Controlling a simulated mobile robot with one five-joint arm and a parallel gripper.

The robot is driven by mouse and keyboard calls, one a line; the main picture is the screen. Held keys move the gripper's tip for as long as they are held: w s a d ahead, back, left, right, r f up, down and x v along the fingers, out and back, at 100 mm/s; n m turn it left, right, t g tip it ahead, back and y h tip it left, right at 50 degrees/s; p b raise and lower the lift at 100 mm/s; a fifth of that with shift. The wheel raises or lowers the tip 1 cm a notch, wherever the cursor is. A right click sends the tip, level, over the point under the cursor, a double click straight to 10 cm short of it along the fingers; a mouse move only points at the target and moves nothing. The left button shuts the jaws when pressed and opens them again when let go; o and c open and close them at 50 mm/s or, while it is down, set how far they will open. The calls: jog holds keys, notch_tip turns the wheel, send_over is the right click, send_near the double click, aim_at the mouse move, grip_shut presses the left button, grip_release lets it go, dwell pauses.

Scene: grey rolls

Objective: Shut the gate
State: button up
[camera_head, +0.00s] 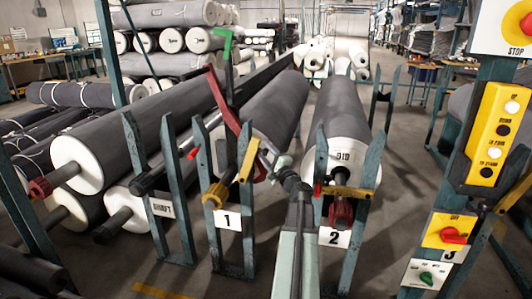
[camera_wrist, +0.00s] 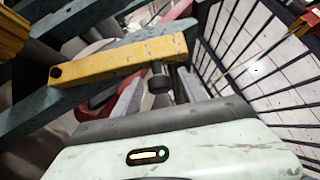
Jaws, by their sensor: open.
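At the stand marked 1, a yellow bar (camera_head: 249,160) stands tilted steeply up by the right post, and the top of the stand is not crossed by it. This looks like the gate. My gripper (camera_head: 274,163) is just right of it. The grey fingers are apart, partly hidden behind the bar. I cannot tell whether they touch it. At stand 2 a yellow bar (camera_head: 352,191) lies level across the posts.
Grey rolls (camera_head: 278,103) lie behind the stands. A yellow button box (camera_head: 498,133) is at the right. Clear floor (camera_head: 400,160) lies right of stand 2.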

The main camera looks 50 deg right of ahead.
grip_shut()
dwell(1.3)
